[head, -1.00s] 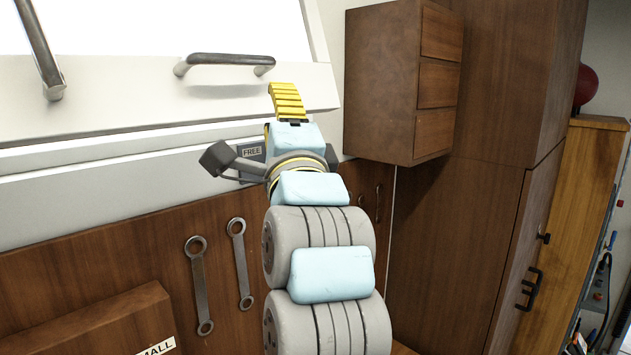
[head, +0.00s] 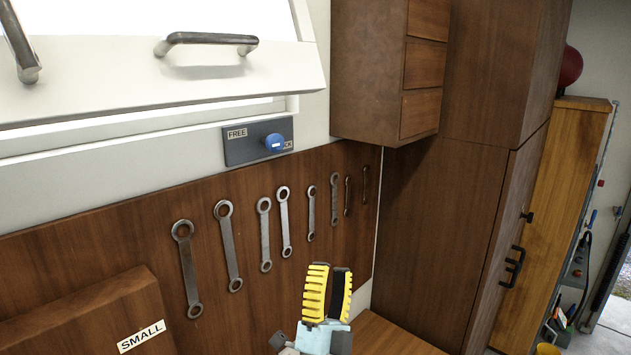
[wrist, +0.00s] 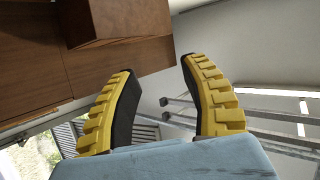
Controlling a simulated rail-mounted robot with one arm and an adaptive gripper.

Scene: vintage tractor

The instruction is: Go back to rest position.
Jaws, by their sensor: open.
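My gripper (head: 328,293) is low in the head view, in front of the wooden tool board, with its yellow and black fingers pointing up. In the wrist view, the two fingers (wrist: 160,95) stand apart with nothing between them. My gripper touches nothing that I can see. Most of my arm is out of the head view.
A grey panel (head: 240,146) marked FREE, with a blue knob (head: 274,143), sits on the wall below the white window frame (head: 200,95). Several wrenches (head: 228,246) hang on the wooden board. A wooden drawer cabinet (head: 370,75) juts out at upper right.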

